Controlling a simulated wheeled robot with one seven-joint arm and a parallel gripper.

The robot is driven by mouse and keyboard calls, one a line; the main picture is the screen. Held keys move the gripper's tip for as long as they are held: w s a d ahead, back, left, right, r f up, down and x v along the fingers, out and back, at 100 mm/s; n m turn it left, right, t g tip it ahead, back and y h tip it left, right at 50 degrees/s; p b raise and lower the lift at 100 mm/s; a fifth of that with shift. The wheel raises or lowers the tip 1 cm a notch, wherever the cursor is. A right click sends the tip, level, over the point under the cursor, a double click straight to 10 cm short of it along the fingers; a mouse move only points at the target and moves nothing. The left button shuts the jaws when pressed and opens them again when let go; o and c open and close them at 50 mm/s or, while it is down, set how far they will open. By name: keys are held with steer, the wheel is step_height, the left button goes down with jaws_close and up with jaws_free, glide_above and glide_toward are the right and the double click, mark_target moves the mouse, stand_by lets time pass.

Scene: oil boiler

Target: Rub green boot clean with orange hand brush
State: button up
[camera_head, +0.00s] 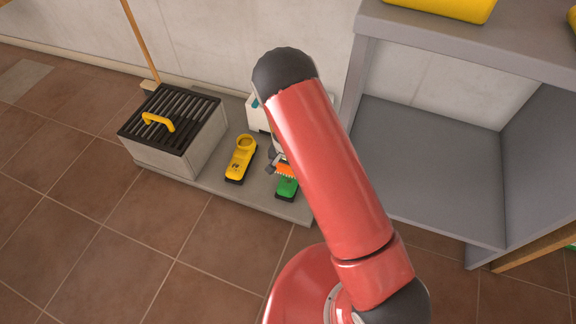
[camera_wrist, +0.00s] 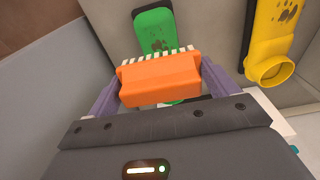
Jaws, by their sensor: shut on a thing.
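The green boot (camera_head: 287,187) lies on the grey slab in the head view, partly hidden behind my red arm. In the wrist view the green boot (camera_wrist: 156,31) shows dark dirt spots on its surface. The orange hand brush (camera_wrist: 160,80) is held between the two fingers of my gripper (camera_wrist: 163,84), its pale bristles facing the boot. The bristles overlap the boot's near part in the picture; I cannot tell whether they touch. In the head view the brush (camera_head: 284,170) shows just above the green boot, and my gripper is mostly hidden by the arm.
A yellow boot (camera_head: 240,160) with dark spots lies left of the green one. A grated box (camera_head: 172,135) with a yellow handle stands further left. A white container (camera_head: 257,112) is behind my arm. A grey shelf unit (camera_head: 430,165) stands right. Tiled floor in front is clear.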

steer(key=shift+f, duration=0.1)
steer(key=shift+f+b, duration=1.8)
steer(key=shift+f, duration=0.35)
steer(key=shift+f+b, duration=0.65)
steer(key=shift+f, duration=0.1)
stand_by(0.3)
